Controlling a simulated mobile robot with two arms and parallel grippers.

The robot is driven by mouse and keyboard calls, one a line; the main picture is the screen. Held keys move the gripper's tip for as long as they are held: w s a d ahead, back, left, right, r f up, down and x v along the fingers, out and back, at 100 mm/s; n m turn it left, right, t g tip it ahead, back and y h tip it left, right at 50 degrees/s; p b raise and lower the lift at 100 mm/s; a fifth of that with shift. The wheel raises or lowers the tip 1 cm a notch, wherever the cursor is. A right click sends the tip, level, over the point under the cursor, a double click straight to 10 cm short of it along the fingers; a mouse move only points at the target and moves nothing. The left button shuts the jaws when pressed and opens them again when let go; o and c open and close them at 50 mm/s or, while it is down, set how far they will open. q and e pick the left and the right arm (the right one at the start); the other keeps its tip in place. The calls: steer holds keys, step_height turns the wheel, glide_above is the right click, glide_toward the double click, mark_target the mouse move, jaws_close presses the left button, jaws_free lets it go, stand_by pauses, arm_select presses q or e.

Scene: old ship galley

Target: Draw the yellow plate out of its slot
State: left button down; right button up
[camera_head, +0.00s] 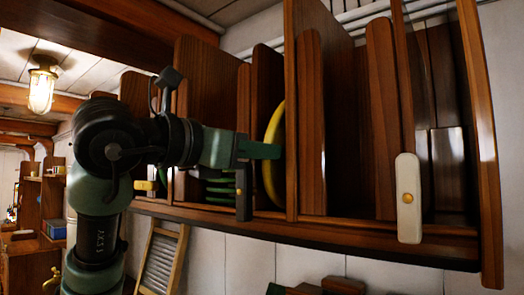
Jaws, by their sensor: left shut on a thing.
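The yellow plate (268,180) stands on edge in a slot of the wooden plate rack (350,232). Only its curved rim shows; the rest is hidden behind a divider and in the slot's shadow. My left gripper (268,151) reaches in from the left and is shut on the plate's front rim at about mid-height. The plate is upright and still between the dividers. My right gripper is not in view.
Tall wooden dividers (312,120) stand close on both sides of the slot. Green dishes (220,190) sit in the slot to the left. A washboard (160,262) stands below.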

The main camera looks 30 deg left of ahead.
arm_select(q)
steer(key=shift+s+r+p, duration=0.1)
steer(key=shift+r+p, duration=0.45)
steer(key=shift+r, duration=0.25)
steer(key=shift+r, duration=0.15)
steer(key=shift+s, duration=0.1)
steer(key=shift+s, duration=0.2)
steer(key=shift+d+v, duration=0.15)
steer(key=shift+v, duration=0.95)
steer(key=shift+d+v, duration=0.15)
steer(key=shift+v, duration=1)
steer(key=d+p+v, duration=0.2)
steer(key=p+v, duration=0.1)
steer(key=v, duration=1.4)
steer(key=shift+s+d, duration=0.25)
